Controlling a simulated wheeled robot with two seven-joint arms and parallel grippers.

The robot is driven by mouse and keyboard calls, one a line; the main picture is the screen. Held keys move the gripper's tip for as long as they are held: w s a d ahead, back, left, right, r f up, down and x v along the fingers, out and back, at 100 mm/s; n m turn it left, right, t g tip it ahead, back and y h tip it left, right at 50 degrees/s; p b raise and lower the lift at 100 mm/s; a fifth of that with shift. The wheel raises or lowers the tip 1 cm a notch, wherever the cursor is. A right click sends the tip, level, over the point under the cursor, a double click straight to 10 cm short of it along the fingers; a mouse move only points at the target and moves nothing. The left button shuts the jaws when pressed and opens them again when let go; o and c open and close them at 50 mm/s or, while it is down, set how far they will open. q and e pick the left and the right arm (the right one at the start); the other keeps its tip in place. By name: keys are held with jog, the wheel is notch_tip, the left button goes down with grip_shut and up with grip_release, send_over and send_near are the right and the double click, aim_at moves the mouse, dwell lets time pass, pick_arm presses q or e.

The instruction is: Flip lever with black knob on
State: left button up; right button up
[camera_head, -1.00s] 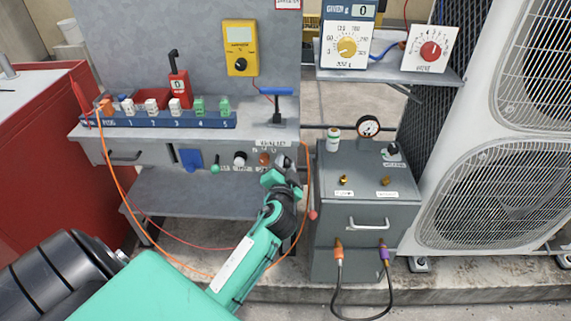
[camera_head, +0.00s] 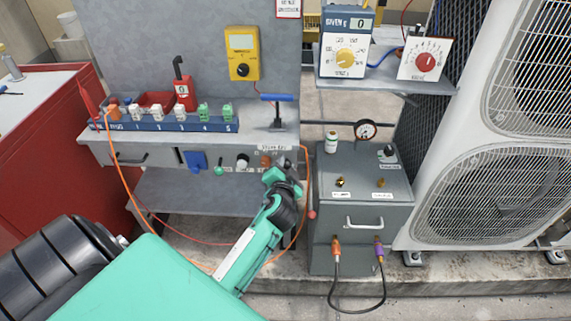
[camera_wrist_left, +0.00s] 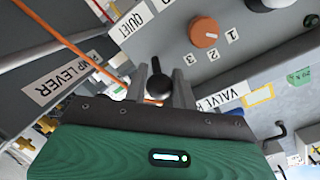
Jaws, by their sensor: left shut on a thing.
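The black knob (camera_wrist_left: 158,85) shows in the left wrist view between the two fingers of my left gripper (camera_wrist_left: 163,80). The fingers are shut on it. A label reading "…MP LEVER" (camera_wrist_left: 65,78) is on the grey panel to its left. In the head view my left gripper (camera_head: 287,170) is at the right end of the grey bench front, and its own body hides the black knob there. How far the lever is tilted cannot be told. My right gripper is not in view.
A blue-handled lever (camera_head: 277,98) stands on the bench top. A grey cabinet (camera_head: 365,215) with a gauge stands to the right. Orange hose hangs near the gripper.

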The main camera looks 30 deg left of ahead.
pick_arm(q)
jog(key=o, duration=0.9)
jog(key=shift+w+d+r, duration=0.1)
jog(key=shift+w, duration=0.05)
jog(key=shift+o, duration=0.2)
jog(key=v, duration=1.4)
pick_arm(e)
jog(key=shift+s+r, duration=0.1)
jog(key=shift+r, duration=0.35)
